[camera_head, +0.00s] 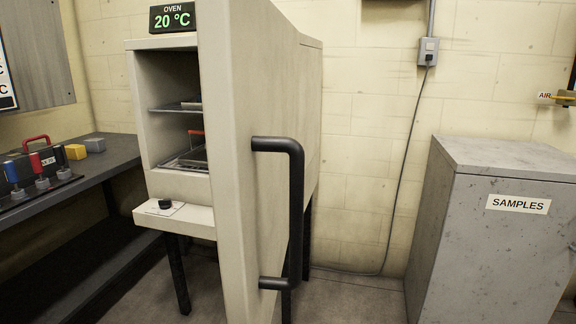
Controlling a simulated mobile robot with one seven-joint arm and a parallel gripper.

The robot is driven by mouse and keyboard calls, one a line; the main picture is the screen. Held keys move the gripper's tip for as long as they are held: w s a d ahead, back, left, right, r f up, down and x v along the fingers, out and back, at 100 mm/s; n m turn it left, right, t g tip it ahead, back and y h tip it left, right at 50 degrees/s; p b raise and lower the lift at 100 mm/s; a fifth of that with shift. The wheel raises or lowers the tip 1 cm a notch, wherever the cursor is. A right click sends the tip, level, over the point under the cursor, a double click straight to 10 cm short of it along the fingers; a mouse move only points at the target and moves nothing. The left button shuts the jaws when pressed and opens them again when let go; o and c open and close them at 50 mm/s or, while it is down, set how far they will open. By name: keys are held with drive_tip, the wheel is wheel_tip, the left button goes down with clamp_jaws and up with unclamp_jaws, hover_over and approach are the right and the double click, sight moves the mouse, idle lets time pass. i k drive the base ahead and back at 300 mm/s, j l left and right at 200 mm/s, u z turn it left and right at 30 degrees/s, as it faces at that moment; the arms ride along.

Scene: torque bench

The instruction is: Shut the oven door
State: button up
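The oven (306,120) is a beige cabinet on dark legs in the middle of the head view. Its door (230,150) stands open, swung out toward me on the right side of the opening. A black bar handle (297,215) is on the door's outer face, on the right in the picture. Inside the oven, shelves (175,107) show, with items on them partly hidden by the door. The display (172,17) on top reads 20 °C. My gripper is not in view.
A dark bench (118,150) at left holds a rack with coloured-handled tools (40,172) and a yellow block (94,145). A grey cabinet marked SAMPLES (480,240) stands at right. Bare floor (350,299) lies between oven and cabinet. A cable (410,150) hangs on the wall.

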sight(248, 50)
drive_tip(key=k+l+z, duration=0.1)
drive_tip(key=l, duration=0.3)
drive_tip(key=k+l+z, duration=0.15)
drive_tip(key=l, duration=0.25)
drive_tip(key=k+l+z, duration=0.1)
drive_tip(key=l, duration=0.3)
